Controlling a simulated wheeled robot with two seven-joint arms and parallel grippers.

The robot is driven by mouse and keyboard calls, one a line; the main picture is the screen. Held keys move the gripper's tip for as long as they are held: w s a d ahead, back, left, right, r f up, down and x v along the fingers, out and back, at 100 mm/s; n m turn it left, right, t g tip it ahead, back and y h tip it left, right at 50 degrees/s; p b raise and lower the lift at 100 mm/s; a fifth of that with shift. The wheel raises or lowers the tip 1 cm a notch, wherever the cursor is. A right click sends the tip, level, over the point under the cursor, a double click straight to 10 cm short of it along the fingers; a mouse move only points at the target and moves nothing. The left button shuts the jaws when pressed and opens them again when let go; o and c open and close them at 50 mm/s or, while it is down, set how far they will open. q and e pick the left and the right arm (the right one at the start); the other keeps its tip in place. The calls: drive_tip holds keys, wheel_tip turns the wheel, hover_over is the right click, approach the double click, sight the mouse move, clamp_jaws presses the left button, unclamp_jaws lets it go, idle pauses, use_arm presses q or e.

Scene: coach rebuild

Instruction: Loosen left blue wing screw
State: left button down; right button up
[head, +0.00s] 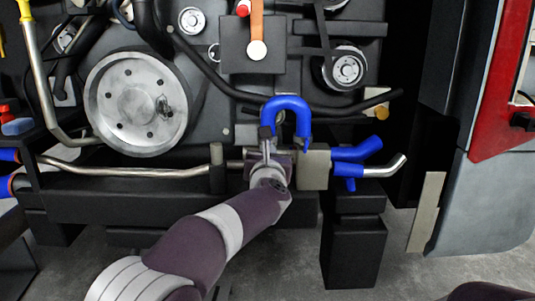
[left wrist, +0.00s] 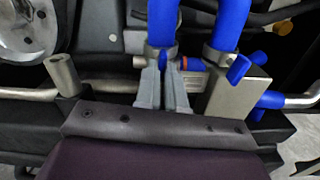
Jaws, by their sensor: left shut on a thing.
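A blue U-shaped hose (head: 287,103) stands above the metal pipe and block in the head view. Its two legs also show in the left wrist view (left wrist: 163,22). A clamp rings the foot of each leg. The right blue wing screw (left wrist: 238,69) sticks out from the right clamp (left wrist: 217,57). My left gripper (left wrist: 162,60) is at the left clamp, fingers close together, shut on the left blue wing screw, which the fingers hide. In the head view the same gripper (head: 266,147) is below the hose's left leg. My right gripper is not in view.
A beige metal block (head: 314,168) stands right of my gripper, with blue hose stubs (head: 358,150) beyond it. A metal pipe (head: 130,169) runs to the left. A large pulley (head: 137,103) is at upper left. A red-framed panel (head: 505,75) stands at the right.

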use_arm(q)
drive_tip(key=shift+f, duration=0.1)
drive_tip(key=c, duration=1.2)
unclamp_jaws()
drive_tip(key=shift+c, duration=0.2)
drive_tip(key=s+p, duration=0.2)
drive_tip(key=s, duration=1)
drive_tip(key=shift+s+p, duration=0.35)
